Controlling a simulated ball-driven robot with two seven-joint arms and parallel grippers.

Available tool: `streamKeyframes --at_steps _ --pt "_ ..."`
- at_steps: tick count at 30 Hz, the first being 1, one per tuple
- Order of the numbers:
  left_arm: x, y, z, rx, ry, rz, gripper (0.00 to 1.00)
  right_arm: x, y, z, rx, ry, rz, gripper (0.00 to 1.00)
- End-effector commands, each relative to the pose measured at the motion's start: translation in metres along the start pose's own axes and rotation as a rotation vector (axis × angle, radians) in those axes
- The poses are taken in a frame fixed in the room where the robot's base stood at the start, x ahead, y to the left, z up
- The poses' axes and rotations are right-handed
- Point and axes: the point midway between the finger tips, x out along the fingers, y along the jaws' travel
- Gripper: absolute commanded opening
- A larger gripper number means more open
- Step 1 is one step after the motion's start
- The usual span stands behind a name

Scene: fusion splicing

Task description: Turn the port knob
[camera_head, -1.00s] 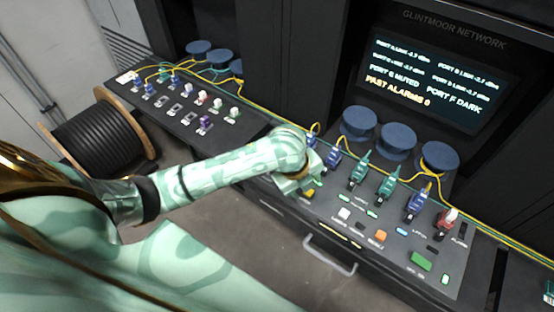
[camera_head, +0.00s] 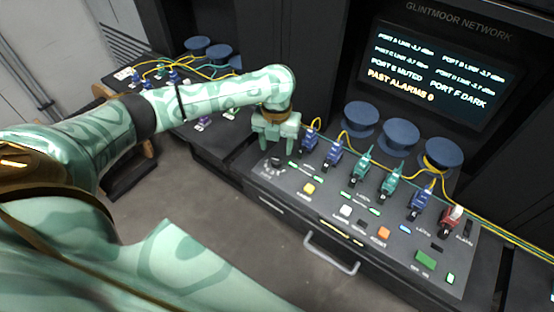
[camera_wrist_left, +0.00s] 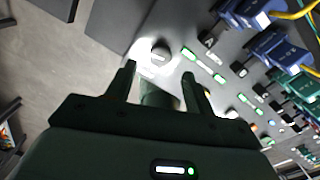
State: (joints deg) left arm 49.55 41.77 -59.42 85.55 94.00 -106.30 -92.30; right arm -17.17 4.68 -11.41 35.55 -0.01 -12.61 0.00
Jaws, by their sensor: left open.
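The port knob (camera_head: 275,163) is a small round dark knob at the left end of the sloped control panel in the head view. In the left wrist view the knob (camera_wrist_left: 159,54) sits on a brightly lit patch of the panel, just past the fingertips. My left gripper (camera_head: 274,146) is above the knob, pointing down, and it looks apart from it. In the left wrist view the two fingers of my left gripper (camera_wrist_left: 160,78) are spread with nothing between the tips. My right gripper is not in view.
Blue, green and red plugs (camera_head: 361,168) with yellow cables line the panel behind the buttons. A yellow button (camera_head: 308,188) is right of the knob. A drawer handle (camera_head: 331,254) sticks out in front. A screen (camera_head: 438,72) stands behind, reading past alarms 0.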

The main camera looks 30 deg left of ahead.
Motion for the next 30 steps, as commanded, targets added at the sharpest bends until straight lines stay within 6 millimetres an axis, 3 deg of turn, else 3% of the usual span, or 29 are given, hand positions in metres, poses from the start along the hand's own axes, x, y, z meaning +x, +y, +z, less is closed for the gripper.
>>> streamKeyframes --at_steps 3,9,20,24,25,30 --pt "0.029 0.000 -0.001 -0.001 0.003 0.001 0.53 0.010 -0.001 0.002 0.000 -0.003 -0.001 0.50" --pt "0.052 0.000 0.000 -0.002 0.000 0.000 0.53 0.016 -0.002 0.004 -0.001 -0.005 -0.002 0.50" --pt "0.056 0.000 0.000 0.000 -0.002 0.000 0.53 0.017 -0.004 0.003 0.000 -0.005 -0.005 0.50" --pt "0.056 0.000 0.000 -0.001 -0.002 0.000 0.14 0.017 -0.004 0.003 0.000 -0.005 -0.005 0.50" --pt "0.056 0.000 0.000 -0.001 -0.002 0.000 0.08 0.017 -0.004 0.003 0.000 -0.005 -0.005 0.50" --pt "0.056 0.000 0.000 -0.003 -0.002 0.000 0.08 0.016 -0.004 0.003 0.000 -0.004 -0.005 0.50"
